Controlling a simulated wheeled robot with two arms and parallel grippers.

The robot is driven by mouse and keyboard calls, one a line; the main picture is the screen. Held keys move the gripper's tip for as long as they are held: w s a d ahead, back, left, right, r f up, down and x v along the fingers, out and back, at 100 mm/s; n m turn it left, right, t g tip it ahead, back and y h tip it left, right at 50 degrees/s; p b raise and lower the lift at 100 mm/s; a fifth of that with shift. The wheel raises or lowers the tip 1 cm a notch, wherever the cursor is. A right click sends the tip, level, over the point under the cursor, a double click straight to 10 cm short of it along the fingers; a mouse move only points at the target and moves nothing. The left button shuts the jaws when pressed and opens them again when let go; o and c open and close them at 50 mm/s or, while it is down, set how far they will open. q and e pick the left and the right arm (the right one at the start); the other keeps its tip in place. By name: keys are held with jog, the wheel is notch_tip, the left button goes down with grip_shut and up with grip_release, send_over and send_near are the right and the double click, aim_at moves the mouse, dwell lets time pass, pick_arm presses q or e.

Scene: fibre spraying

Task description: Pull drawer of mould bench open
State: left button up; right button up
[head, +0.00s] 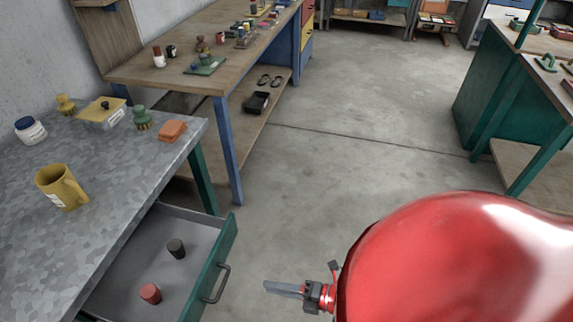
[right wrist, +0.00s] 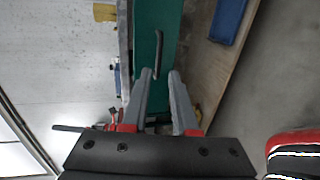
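The mould bench (head: 112,180) has a mottled grey top and green legs, at the left in the head view. Its drawer (head: 229,240) stands pulled out, with a green front and grey inside. The drawer holds a dark cylinder (head: 176,248) and a red cylinder (head: 150,293). The dark bar handle (head: 222,283) is on the drawer's front; it also shows in the right wrist view (right wrist: 158,55). My right gripper (head: 268,287) is open, right of the handle and apart from it in the head view. In the right wrist view its fingers (right wrist: 159,72) point towards the handle. My left gripper is not visible.
On the bench stand a yellow mug (head: 60,187), a white jar with a blue lid (head: 30,130), an orange block (head: 172,130) and small items. A wooden workbench (head: 150,72) stands behind. The floor (head: 350,130) right of the drawer is clear.

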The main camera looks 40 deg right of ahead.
jog(key=p+v, duration=0.1)
jog(key=v, duration=0.2)
dwell(0.5)
